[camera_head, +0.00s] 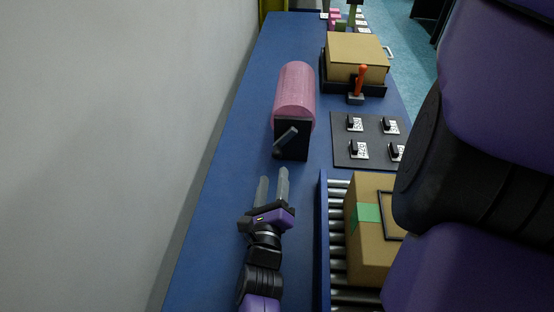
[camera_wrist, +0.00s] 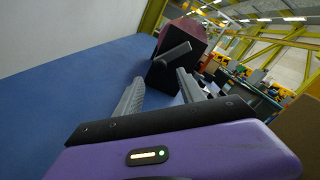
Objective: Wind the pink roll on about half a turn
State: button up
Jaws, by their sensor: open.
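The pink roll (camera_head: 296,88) lies along the blue bench in the head view, with a black end block (camera_head: 292,142) facing my gripper. A dark grey crank handle (camera_head: 286,141) sits on the block's near face, slanting up to the right. In the wrist view the roll (camera_wrist: 187,33) looks dark red, with the handle (camera_wrist: 173,54) in front of the black block. My gripper (camera_head: 273,184) is open and empty, its fingers pointing toward the block and short of the handle. Its fingers (camera_wrist: 158,92) also show in the wrist view, apart from the handle.
Right of the roll are a black switch panel (camera_head: 369,125), an orange lever (camera_head: 361,80) and a box (camera_head: 356,56) in a black tray. A roller conveyor (camera_head: 338,240) carries a cardboard box (camera_head: 369,255) with green tape. The blue bench (camera_head: 228,150) is clear left of the roll.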

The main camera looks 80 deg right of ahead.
aim_at(276, 157)
jog(key=d, duration=0.2)
jog(key=d+p, duration=0.1)
jog(key=d, duration=0.4)
jog(key=shift+w+d+p, duration=0.3)
jog(key=shift+d+p, duration=0.05)
grip_shut()
dwell(1.1)
